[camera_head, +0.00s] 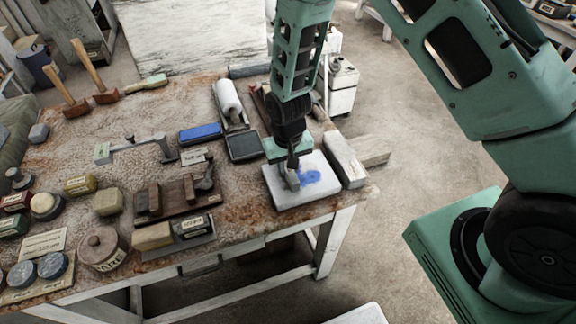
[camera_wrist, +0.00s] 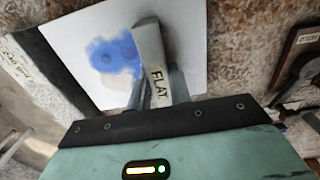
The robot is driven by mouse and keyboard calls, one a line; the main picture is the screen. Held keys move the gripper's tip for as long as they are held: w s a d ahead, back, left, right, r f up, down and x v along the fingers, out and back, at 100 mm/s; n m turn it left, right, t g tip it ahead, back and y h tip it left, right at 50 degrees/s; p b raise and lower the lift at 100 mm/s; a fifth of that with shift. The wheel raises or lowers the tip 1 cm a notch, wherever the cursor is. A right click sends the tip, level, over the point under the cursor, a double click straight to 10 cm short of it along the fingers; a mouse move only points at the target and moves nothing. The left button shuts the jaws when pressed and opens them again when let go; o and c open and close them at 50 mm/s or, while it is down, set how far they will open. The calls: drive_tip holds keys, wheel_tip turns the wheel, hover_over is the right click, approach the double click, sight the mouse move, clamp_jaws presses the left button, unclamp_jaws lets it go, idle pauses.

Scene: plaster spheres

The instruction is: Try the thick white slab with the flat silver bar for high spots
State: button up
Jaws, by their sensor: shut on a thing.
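The thick white slab (camera_head: 283,200) lies flat near the right end of the bench, with a blue patch (camera_head: 312,178) on its top. It also shows in the wrist view (camera_wrist: 190,40), with the blue patch (camera_wrist: 115,55) left of the bar. The flat silver bar (camera_head: 291,180), marked FLAT, is in my gripper (camera_head: 293,163). In the wrist view the bar (camera_wrist: 149,50) stretches over the slab, beside and partly against the blue. My gripper is shut on the bar, above the slab's left part. I cannot tell whether the bar's underside touches the slab.
A pale block (camera_head: 344,160) stands close along the slab's right side. A dark tray (camera_head: 244,147), a blue block (camera_head: 200,134) and a white roller (camera_head: 228,98) lie up and left. A wooden rack (camera_head: 178,197) stands left. The bench's front edge is just below the slab.

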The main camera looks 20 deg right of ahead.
drive_tip(key=shift+w, duration=0.15)
drive_tip(key=shift+w, duration=1)
drive_tip(key=shift+s, duration=0.1)
drive_tip(key=shift+s+r, duration=0.15)
drive_tip(key=shift+s, duration=2)
drive_tip(key=shift+w, duration=0.1)
